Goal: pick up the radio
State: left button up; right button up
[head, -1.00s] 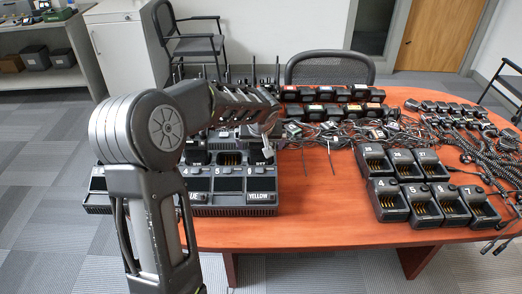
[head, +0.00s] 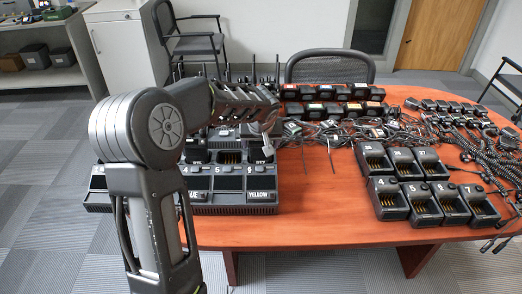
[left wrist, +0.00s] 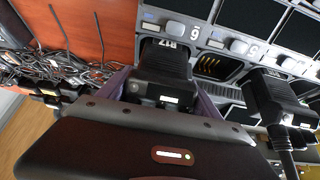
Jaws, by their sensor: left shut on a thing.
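My left gripper (head: 267,143) reaches over the multi-slot charger (head: 235,198) on the table's left side. In the left wrist view, it is shut on a black radio (left wrist: 164,62), with a finger on either side of it. The radio is upside down in that picture, beside an empty charger slot (left wrist: 212,66). Whether its base still touches its slot I cannot tell. In the head view my arm and gripper hide most of the radio. My right gripper is out of view.
Another black radio (left wrist: 272,95) stands close to the held one. Several single chargers (head: 424,203) stand on the right of the orange table (head: 318,226). Tangled cables (head: 345,135) and black radios or batteries (head: 330,92) lie behind. A chair (head: 330,66) stands at the back.

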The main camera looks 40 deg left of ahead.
pick_arm(q)
jog(key=c, duration=1.2)
jog(key=shift+o, duration=0.2)
jog(key=shift+r, duration=0.15)
notch_tip(320, 180, up, 10)
jog(key=shift+f, duration=0.1)
